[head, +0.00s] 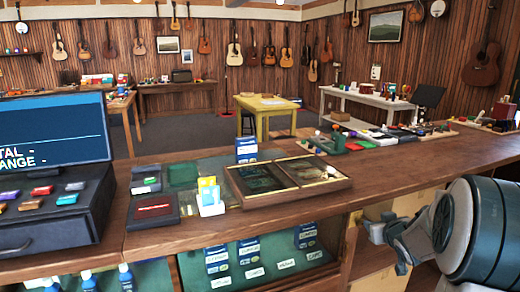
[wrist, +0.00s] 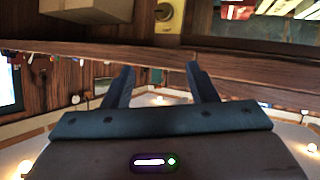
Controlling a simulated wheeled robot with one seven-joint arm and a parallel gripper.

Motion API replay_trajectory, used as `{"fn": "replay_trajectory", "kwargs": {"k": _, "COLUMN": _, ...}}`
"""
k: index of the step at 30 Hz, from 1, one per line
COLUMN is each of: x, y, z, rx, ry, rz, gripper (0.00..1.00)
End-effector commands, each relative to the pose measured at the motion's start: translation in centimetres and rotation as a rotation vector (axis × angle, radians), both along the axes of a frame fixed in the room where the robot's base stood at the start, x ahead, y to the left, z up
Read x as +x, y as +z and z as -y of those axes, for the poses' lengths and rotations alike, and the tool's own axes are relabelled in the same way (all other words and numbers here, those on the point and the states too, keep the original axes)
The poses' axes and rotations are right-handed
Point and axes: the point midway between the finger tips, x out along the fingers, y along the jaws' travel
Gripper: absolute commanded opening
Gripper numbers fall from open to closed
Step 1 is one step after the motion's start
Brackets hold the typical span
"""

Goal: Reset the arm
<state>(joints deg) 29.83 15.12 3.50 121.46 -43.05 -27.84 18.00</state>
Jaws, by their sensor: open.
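My gripper (wrist: 160,82) shows in the wrist view with its two dark fingers spread apart and nothing between them. In the head view my arm is at the lower right, and the gripper end (head: 385,240) is beside the front of the wooden counter (head: 400,172), below its top. The wrist picture looks turned over, with shelf contents at its top edge. I cannot tell the exact gap between the gripper and the counter front.
On the counter stand a register screen (head: 50,135), a framed glass display tray (head: 288,180), a card holder (head: 210,197) and small goods. Glass-fronted shelves below hold blue packets (head: 247,248). A yellow table (head: 265,112) stands behind, and guitars hang on the far wall.

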Motion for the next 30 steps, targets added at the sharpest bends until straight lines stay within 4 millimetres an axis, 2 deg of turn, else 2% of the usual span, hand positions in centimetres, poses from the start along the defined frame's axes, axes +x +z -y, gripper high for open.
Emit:
{"fn": "replay_trajectory", "kwargs": {"k": 1, "x": -1.0, "y": 1.9, "z": -1.3, "rx": -0.014, "ry": -0.027, "rz": -0.038, "gripper": 0.52}}
{"fn": "replay_trajectory", "kwargs": {"k": 5, "x": -4.7, "y": 4.0, "z": -4.0, "rx": -0.017, "ry": -0.112, "rz": -0.167, "gripper": 0.52}}
{"fn": "replay_trajectory", "kwargs": {"k": 9, "x": -9.8, "y": 5.5, "z": -7.5, "rx": 0.006, "ry": -0.171, "rz": -0.32, "gripper": 0.52}}
{"fn": "replay_trajectory", "kwargs": {"k": 11, "x": -12.4, "y": 5.9, "z": -9.1, "rx": 0.024, "ry": -0.185, "rz": -0.392, "gripper": 0.52}}
{"fn": "replay_trajectory", "kwargs": {"k": 18, "x": -23.4, "y": 6.8, "z": -15.8, "rx": 0.122, "ry": -0.165, "rz": -0.683, "gripper": 0.52}}
{"fn": "replay_trajectory", "kwargs": {"k": 21, "x": -27.1, "y": 6.9, "z": -17.9, "rx": 0.157, "ry": -0.133, "rz": -0.783, "gripper": 0.52}}
{"fn": "replay_trajectory", "kwargs": {"k": 25, "x": -30.2, "y": 6.8, "z": -19.6, "rx": 0.185, "ry": -0.101, "rz": -0.864, "gripper": 0.52}}
{"fn": "replay_trajectory", "kwargs": {"k": 30, "x": -31.3, "y": 6.7, "z": -20.1, "rx": 0.194, "ry": -0.087, "rz": -0.898, "gripper": 0.52}}
